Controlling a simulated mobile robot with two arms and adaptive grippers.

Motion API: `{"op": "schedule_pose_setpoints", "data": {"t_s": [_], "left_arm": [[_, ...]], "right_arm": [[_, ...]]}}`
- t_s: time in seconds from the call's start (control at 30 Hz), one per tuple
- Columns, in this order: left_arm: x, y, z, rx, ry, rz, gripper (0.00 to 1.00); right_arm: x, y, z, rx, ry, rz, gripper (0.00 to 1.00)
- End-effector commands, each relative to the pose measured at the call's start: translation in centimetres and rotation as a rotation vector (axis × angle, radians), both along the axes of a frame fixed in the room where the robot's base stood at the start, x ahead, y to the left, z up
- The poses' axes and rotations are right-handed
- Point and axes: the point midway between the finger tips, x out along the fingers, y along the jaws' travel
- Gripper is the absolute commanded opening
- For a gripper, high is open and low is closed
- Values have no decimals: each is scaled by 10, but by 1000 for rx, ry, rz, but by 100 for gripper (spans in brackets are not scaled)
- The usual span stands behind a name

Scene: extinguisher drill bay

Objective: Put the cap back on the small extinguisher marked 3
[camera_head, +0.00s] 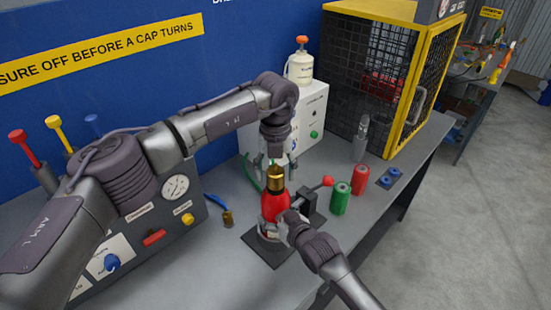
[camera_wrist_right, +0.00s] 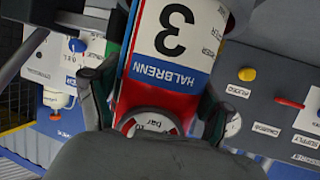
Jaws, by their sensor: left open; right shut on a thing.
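The small red extinguisher (camera_head: 274,208) stands upright on a dark base plate on the bench in the head view. In the right wrist view its label (camera_wrist_right: 176,40) shows a 3, upside down. A brass-coloured cap-like piece (camera_head: 275,180) is at its top; I cannot tell whether it is seated or threaded. My left gripper (camera_head: 276,165) points down, open, right above and around the top of this piece. My right gripper (camera_head: 284,226) is shut on the extinguisher's lower body; its fingers flank the body in the wrist view (camera_wrist_right: 155,105).
A clamp with a red-knobbed lever (camera_head: 327,182) stands close right of the extinguisher. Green (camera_head: 341,198) and red (camera_head: 360,180) cylinders stand further right. A gauge panel (camera_head: 150,225) fills the left. A yellow-framed mesh cage (camera_head: 390,80) stands behind. The front bench strip is clear.

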Motion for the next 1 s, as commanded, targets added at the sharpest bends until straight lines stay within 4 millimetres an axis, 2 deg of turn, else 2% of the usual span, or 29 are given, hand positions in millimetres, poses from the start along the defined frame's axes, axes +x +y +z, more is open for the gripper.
{"op": "schedule_pose_setpoints", "data": {"t_s": [0.2, 0.5, 0.87, 1.0], "left_arm": [[0, 0, -17, -1, 0, 0, 67], [0, 0, -19, 0, 0, 0, 67], [0, 0, -18, 0, 0, 0, 7], [0, 0, -18, 1, 0, -44, 5]], "right_arm": [[0, 0, -1, -1, 2, 0, 0], [0, 0, -1, -1, 2, 0, 0], [0, 0, -1, -1, 2, 0, 0], [0, 0, -1, 0, 2, 0, 0]]}}
